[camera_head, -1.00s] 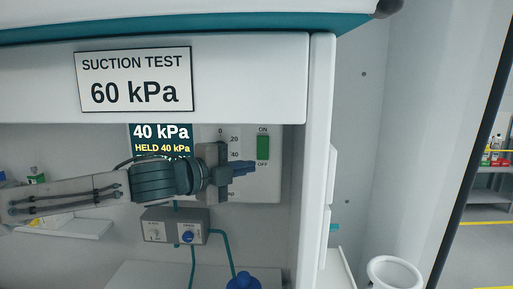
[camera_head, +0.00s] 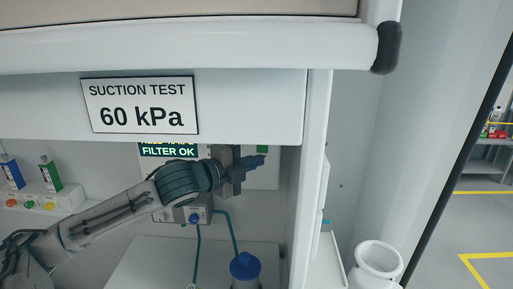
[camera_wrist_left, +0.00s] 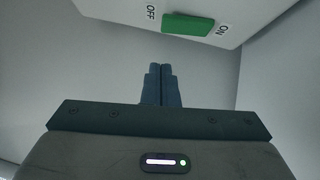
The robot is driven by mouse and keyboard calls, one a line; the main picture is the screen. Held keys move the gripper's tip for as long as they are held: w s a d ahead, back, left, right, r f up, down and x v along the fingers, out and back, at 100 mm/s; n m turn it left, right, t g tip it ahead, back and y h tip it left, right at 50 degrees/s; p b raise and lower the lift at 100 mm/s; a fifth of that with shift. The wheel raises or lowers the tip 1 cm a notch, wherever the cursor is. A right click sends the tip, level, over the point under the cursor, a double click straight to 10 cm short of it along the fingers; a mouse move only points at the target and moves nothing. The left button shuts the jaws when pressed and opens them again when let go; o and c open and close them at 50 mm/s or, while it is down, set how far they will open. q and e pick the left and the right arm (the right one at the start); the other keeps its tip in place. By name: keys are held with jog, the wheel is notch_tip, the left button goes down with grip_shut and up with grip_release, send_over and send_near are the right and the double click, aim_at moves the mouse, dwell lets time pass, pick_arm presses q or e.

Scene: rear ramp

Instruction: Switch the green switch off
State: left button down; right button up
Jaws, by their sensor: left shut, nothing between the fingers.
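The green switch (camera_head: 262,149) shows only as a small strip in the head view, under the edge of the white panel and just above my left gripper (camera_head: 257,161). In the left wrist view the green switch (camera_wrist_left: 188,24) sits on a white panel, with OFF at its left end and ON at its right end. My left gripper (camera_wrist_left: 161,72) is shut and empty. Its fingertips appear below the switch in the wrist view, and I see no contact. Which way the switch is tipped I cannot tell. My right gripper is not in view.
A white panel with the SUCTION TEST 60 kPa sign (camera_head: 141,105) overhangs the recess. A grey box with a blue knob (camera_head: 195,216) and teal tubes is below my gripper. A blue-capped bottle (camera_head: 245,266) stands lower. A white upright (camera_head: 308,180) bounds the right side.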

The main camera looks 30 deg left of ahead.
pick_arm(q)
jog(key=w, duration=0.1)
jog(key=w+a, duration=0.1)
jog(key=w+f+p, duration=0.1)
jog(key=shift+w+a, duration=0.35)
jog(key=shift+w, duration=0.05)
jog(key=shift+r, duration=0.1)
